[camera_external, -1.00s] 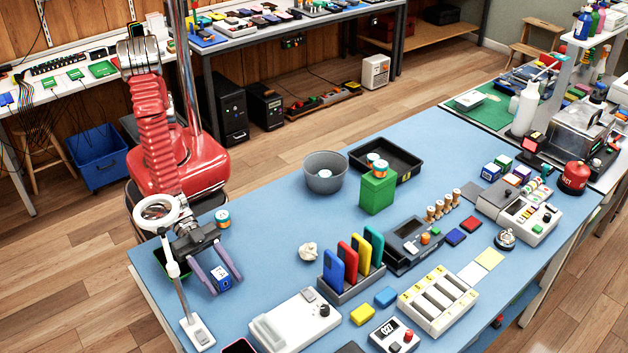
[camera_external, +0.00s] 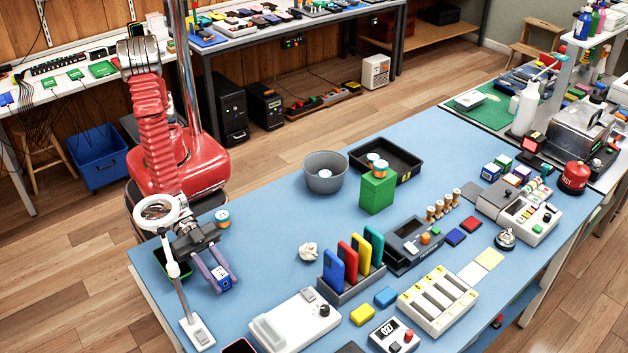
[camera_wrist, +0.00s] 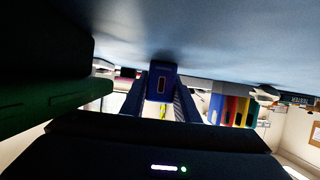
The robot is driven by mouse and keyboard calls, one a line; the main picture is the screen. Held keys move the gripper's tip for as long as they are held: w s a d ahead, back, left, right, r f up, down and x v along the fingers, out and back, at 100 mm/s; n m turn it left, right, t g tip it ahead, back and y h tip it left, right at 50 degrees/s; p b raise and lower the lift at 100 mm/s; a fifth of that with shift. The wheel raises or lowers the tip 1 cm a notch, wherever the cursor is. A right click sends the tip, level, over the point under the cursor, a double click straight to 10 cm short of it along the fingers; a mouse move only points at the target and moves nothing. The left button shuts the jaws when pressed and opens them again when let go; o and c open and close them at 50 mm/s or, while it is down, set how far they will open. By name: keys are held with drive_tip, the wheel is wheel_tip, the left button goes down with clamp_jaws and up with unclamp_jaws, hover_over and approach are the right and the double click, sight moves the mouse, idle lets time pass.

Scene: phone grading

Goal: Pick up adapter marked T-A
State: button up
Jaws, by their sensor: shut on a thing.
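A small blue adapter (camera_external: 221,273) with a white label stands near the left end of the blue table. It also shows in the wrist view (camera_wrist: 161,82) as a blue block with a dark slot in its face. I cannot read its marking in either view. My gripper (camera_external: 226,284) has its two purple-grey fingers closed against the adapter's sides. In the wrist view the fingers (camera_wrist: 160,100) lie to either side of the block. The adapter appears to be at table height; I cannot tell whether it touches the surface.
A magnifier lamp (camera_external: 172,268) stands close to my gripper on the left. A round tin (camera_external: 222,218) is behind it. A white device (camera_external: 295,318) and a rack of coloured phones (camera_external: 350,285) are to the right.

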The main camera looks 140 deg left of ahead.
sight(221, 272)
idle(0.3)
drive_tip(key=shift+r, duration=1.6)
drive_tip(key=shift+a+r, duration=0.2)
drive_tip(key=a, duration=3.1)
drive_tip(key=shift+a+f, duration=0.1)
drive_tip(key=shift+a, duration=0.25)
